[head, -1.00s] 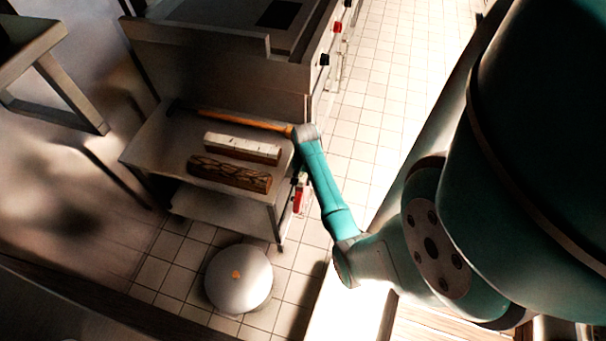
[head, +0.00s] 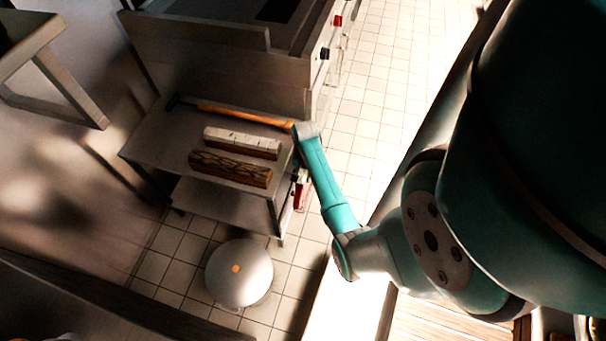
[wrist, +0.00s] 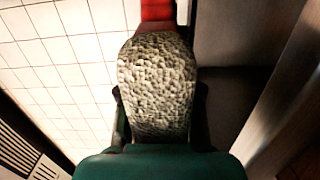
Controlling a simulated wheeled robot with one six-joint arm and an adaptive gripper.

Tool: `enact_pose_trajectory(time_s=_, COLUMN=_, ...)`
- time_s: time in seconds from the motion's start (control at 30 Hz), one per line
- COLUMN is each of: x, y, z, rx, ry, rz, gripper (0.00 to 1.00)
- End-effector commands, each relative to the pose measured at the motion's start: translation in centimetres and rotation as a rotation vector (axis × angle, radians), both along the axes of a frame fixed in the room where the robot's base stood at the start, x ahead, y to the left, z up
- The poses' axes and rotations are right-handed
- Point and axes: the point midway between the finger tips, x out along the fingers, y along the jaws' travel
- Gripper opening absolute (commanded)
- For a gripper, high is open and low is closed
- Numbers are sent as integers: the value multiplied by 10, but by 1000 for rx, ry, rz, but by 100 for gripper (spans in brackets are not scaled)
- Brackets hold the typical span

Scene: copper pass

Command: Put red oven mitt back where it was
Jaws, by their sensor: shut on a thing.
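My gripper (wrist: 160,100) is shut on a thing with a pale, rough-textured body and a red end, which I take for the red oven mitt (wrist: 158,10). In the wrist view the pale part lies between the two dark fingers, and the red part points away at the top. In the head view a small red part of the mitt (head: 299,194) shows beside the right edge of the low table, below my arm's end. The fingers are mostly hidden there.
The low table (head: 150,150) holds a pale log (head: 242,143), a dark-barked log (head: 230,169) and a long wooden-handled tool (head: 240,117). A stove with knobs (head: 324,53) stands behind. A round white-topped object (head: 240,273) stands in front. Tiled floor (head: 375,110) is clear at right.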

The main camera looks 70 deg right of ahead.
Motion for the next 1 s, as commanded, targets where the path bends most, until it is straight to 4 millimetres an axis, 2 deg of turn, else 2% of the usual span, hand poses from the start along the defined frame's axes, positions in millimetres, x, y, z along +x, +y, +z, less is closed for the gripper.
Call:
enact_pose_trajectory(time_s=0.27, x=0, y=0, z=-4, rx=0, ry=0, rz=0, gripper=0)
enact_pose_trajectory(time_s=0.3, x=0, y=0, z=-5, rx=0, ry=0, rz=0, gripper=39)
enact_pose_trajectory(time_s=0.4, x=0, y=0, z=-4, rx=-1, ry=0, rz=0, gripper=64)
enact_pose_trajectory(time_s=0.77, x=0, y=0, z=-2, rx=-1, ry=0, rz=0, gripper=64)
enact_pose_trajectory(time_s=0.87, x=1, y=-2, z=6, rx=-3, ry=-2, rz=0, gripper=64)
enact_pose_trajectory(time_s=1.0, x=1, y=-3, z=29, rx=-3, ry=-2, rz=0, gripper=64)
